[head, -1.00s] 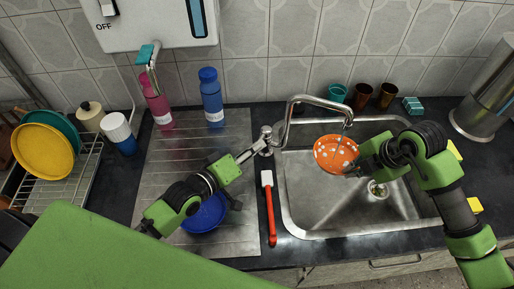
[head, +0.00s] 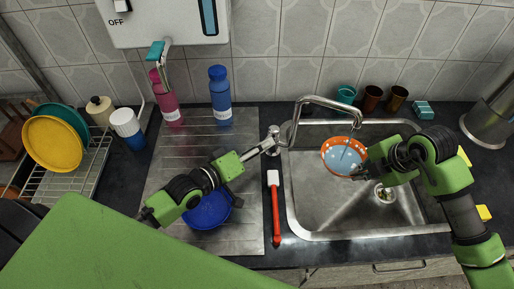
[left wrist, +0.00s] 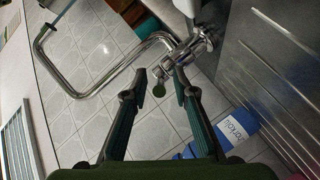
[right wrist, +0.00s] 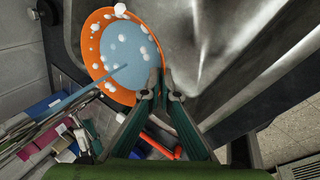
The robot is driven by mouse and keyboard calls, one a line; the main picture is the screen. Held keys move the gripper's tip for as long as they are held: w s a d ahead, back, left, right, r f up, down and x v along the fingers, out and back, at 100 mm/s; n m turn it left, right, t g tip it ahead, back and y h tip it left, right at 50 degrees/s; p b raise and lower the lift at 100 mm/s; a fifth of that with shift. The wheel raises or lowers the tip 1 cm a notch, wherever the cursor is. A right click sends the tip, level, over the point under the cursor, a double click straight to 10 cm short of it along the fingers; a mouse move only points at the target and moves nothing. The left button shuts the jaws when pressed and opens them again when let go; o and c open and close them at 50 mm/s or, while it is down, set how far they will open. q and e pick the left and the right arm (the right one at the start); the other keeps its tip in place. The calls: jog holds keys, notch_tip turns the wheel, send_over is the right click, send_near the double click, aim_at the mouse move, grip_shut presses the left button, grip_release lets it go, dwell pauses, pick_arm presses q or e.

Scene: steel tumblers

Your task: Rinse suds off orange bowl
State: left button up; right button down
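The orange bowl (head: 327,158) is held over the sink basin under the spout. Its orange rim also shows in the right wrist view (right wrist: 125,97). Pale blue water fills its middle, and white suds blobs dot the water and rim. A thin blue stream falls from the tap (head: 330,101) into it. My right gripper (right wrist: 165,92) is shut on the bowl's near rim. My left gripper (left wrist: 160,82) is at the tap's lever (left wrist: 159,90), which shows between its parted fingertips; I see no clear contact.
The steel sink (head: 320,215) is empty below the bowl except for its drain. A red-handled brush (head: 275,210) lies left of it. A blue bowl (head: 207,212), pink bottle (head: 171,115) and blue bottle (head: 220,105) are on the drainboard. Several cups stand behind the sink.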

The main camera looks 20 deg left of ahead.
pick_arm(q)
jog(key=v, duration=1.2)
dwell(0.8)
grip_shut()
jog(key=shift+a+n+t, duration=0.8)
jog(key=shift+a+n, duration=1.1)
jog(key=shift+a, duration=1.05)
jog(key=w+d+f, duration=0.2)
jog(key=w+d, duration=0.6)
jog(key=w, duration=0.1)
jog(key=shift+h, duration=0.4)
